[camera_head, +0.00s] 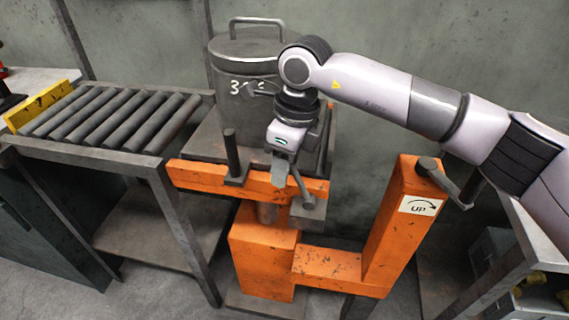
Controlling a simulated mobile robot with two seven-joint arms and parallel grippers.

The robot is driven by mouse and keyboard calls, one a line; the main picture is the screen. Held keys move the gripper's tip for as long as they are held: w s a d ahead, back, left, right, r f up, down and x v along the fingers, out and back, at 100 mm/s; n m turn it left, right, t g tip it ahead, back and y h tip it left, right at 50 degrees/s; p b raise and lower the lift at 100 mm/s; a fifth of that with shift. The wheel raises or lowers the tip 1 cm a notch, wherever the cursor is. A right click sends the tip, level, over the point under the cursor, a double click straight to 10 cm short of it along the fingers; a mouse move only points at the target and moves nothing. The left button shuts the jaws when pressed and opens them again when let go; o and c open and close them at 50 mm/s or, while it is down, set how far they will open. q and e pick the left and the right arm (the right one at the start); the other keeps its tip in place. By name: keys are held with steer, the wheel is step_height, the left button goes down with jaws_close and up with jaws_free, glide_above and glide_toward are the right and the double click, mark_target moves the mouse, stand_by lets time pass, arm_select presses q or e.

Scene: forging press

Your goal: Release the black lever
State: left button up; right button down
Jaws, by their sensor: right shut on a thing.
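My right gripper (286,176) reaches down from above to the right part of the orange crossbar (205,176). It is shut on the black lever (309,208), whose dark base plate shows at the crossbar's right end. The lever's upper part is partly hidden by the fingers. A similar dark lever (232,156) stands upright on the crossbar to the left, apart from the gripper. My left gripper is not in view.
A grey lidded pot (240,75) stands behind the crossbar. A roller conveyor (105,118) is at left. An orange post (398,225) with an "UP" sign (419,206) and a dark crank handle (440,178) stands at right, below my right arm.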

steer(key=shift+s+d+f, duration=0.1)
steer(key=shift+d+f, duration=0.05)
steer(key=shift+f, duration=0.2)
steer(key=c, duration=0.8)
jaws_free()
steer(key=shift+r, duration=0.35)
steer(key=r, duration=0.4)
steer(key=d+r, duration=0.1)
steer(key=r, duration=0.1)
steer(key=shift+r, duration=0.35)
